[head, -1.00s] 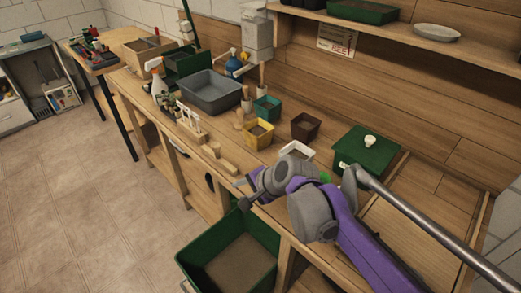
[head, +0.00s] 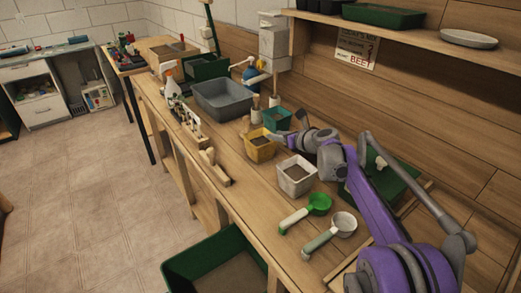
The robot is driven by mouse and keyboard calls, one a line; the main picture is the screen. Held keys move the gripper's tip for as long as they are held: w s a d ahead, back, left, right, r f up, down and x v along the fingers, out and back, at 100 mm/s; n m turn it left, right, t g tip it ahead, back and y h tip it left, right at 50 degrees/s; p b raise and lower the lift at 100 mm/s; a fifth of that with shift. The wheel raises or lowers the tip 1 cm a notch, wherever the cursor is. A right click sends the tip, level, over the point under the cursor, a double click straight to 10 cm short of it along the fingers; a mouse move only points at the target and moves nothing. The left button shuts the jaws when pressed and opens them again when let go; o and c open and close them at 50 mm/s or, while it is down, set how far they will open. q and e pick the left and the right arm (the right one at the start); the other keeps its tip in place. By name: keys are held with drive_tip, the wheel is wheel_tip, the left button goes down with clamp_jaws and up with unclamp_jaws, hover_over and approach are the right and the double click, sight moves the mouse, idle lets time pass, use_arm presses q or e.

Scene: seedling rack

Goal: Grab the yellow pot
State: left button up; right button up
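The yellow pot (head: 260,151), square and filled with brown soil, stands upright on the wooden bench. My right gripper (head: 285,127) is at the pot's upper right, with its two dark fingers spread apart. One finger reaches toward the pot's far right rim; I cannot tell whether it touches. Nothing shows between the fingers. My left gripper is not in view.
A white pot (head: 296,177) stands in front, and a teal pot (head: 277,120) behind. A green scoop (head: 318,204) and a white scoop (head: 343,222) lie nearer. A grey tub (head: 224,100) stands further back. A green crate (head: 190,262) is below the bench edge.

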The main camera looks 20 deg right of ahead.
drive_tip(key=x, duration=0.5)
drive_tip(key=shift+w+f+b, duration=0.1)
drive_tip(key=shift+f+b, duration=0.05)
drive_tip(key=shift+b, duration=0.2)
clamp_jaws()
idle(1.1)
